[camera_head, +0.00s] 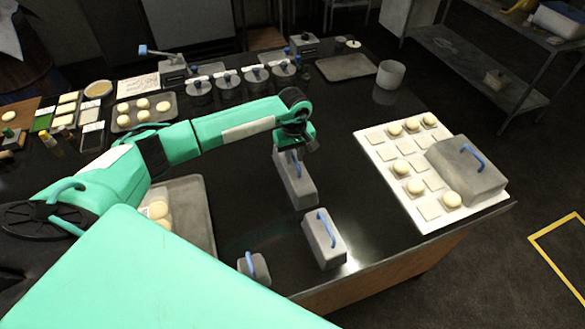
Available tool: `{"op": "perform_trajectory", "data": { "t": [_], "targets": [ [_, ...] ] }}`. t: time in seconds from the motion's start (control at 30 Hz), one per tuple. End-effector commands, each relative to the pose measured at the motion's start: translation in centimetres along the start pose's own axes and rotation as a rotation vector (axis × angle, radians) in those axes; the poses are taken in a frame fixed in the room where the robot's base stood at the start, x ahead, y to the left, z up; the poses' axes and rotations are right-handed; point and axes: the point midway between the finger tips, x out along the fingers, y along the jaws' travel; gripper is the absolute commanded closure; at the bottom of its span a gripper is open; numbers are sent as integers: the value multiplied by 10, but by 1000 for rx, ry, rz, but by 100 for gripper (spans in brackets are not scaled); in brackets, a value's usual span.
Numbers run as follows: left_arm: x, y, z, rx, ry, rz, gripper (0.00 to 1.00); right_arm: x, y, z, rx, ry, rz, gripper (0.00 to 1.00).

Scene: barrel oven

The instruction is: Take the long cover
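A long narrow grey cover (300,187) with a blue handle stands on the black table top, directly under my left gripper (296,148). The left gripper points down at the handle, and its fingers largely overlap the handle's upper part. I cannot tell whether they touch it, or whether they are open or shut. A second narrow grey cover (324,245) with a blue handle stands nearer to me and to the right. A smaller grey cover (255,267) is partly hidden by my body. A wide grey cover (468,172) sits on the white board. My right gripper is not in view.
The white board (427,212) at right holds pale dough rounds and square pieces. A tray (190,195) lies under my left arm. The table between the covers and the board is clear.

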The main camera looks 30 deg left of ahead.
Motion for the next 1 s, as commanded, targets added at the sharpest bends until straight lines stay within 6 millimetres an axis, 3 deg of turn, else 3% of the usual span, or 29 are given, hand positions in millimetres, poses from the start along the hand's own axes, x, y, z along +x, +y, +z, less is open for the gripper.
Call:
{"op": "perform_trajectory", "data": {
  "t": [0.03,0.1,0.57,1.0],
  "targets": [
    [0,0,0,0,0,0,89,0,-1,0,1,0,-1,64],
    [0,0,0,0,0,0,100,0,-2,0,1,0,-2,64],
    [-1,0,0,0,0,0,100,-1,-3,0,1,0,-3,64],
    [-44,0,0,1,1,1,100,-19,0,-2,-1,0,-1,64]
  ]
}}
